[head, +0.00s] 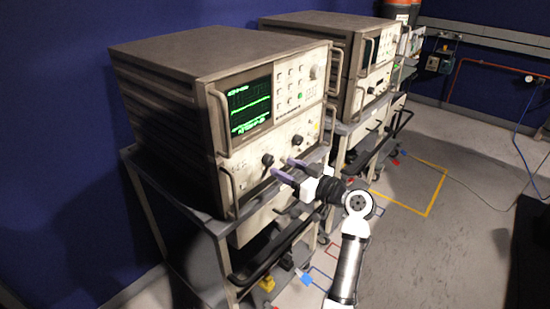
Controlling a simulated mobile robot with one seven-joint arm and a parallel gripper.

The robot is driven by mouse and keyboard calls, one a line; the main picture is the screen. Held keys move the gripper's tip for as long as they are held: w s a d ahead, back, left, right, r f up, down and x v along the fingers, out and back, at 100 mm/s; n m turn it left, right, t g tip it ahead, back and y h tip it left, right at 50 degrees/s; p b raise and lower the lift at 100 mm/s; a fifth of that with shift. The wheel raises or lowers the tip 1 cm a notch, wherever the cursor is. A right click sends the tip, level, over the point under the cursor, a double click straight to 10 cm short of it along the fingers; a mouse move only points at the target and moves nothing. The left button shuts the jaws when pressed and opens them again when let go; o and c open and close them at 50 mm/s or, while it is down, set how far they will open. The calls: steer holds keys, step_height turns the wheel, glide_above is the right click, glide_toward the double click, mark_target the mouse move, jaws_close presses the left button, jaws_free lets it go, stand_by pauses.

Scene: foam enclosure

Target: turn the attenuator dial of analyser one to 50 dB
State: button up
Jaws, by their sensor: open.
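The nearer analyser (180,75) stands on a grey cart at left, its screen (250,103) lit with green traces. Its lower front panel has a black round knob (267,160) and another knob (297,140) further right. I cannot tell which knob is the attenuator dial, nor read any label or setting. My gripper (282,167) is open, its two purple fingers pointing at the lower panel, just right of the black knob. The fingers look apart from the knob, but the exact gap cannot be told. Nothing shows between them.
Metal handles (221,122) stick out at the analyser's front edges. A second analyser (335,35) stands on another cart behind. The cart's black front rail (280,252) runs below my arm. Grey floor (420,255) lies open to the right, with yellow tape (428,203) on it.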

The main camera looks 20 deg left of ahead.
mark_target(272, 161)
steer(key=shift+p+x, duration=0.45)
steer(key=shift+x, duration=1.8)
steer(key=c, duration=1)
